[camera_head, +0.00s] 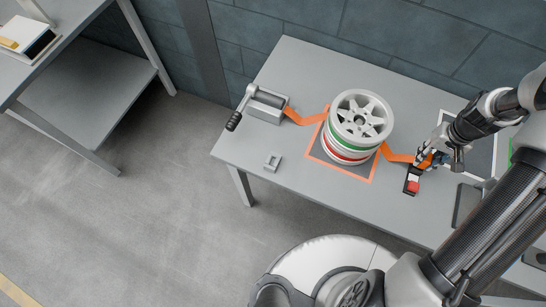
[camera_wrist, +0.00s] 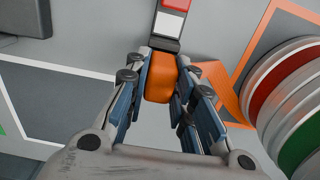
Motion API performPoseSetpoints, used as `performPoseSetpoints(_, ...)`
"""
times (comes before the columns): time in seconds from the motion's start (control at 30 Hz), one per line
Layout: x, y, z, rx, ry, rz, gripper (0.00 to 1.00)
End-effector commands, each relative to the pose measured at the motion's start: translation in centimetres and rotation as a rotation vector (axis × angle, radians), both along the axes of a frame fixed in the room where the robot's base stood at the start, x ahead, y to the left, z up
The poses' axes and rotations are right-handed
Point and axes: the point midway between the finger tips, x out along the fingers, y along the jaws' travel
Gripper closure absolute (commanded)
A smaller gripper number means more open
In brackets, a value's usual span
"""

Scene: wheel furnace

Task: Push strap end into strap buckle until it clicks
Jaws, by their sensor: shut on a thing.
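The strap buckle (camera_head: 412,181) is a dark block with a red button, lying near the right part of the table. In the wrist view the buckle (camera_wrist: 169,25) shows its red and white faces beyond my fingertips. My gripper (camera_head: 428,158) is shut on the orange strap end (camera_wrist: 159,80), which sits between the fingers in the wrist view. The strap end points at the buckle's near dark edge and appears to meet it. I cannot tell whether any of it is inside. An orange strap (camera_head: 397,155) runs from the wheel stack to the buckle area.
A grey wheel (camera_head: 361,117) tops a stack with green and red bands inside an orange-outlined square. A crank winch (camera_head: 267,104) with strap stands left, and a small grey bracket (camera_head: 272,162) lies in front. The table's front left is mostly clear.

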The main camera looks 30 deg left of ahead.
Motion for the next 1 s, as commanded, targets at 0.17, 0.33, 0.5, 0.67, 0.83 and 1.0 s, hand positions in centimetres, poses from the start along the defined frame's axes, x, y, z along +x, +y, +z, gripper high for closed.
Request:
performPoseSetpoints(0.17, 0.02, -0.01, -0.43, 0.000, 0.000, 0.000, 1.00)
performPoseSetpoints(0.33, 0.02, -0.01, -0.76, 0.000, 0.000, 0.000, 1.00)
performPoseSetpoints(0.5, 0.02, -0.01, -0.65, 0.000, -0.001, 0.000, 0.66)
performPoseSetpoints(0.67, 0.02, -0.01, -0.65, 0.000, 0.000, 0.000, 0.55)
performPoseSetpoints(0.83, 0.01, 0.00, -0.66, 0.000, 0.000, 0.000, 0.54)
performPoseSetpoints(1.0, 0.00, 0.00, -0.67, 0.000, 0.000, 0.000, 0.60)
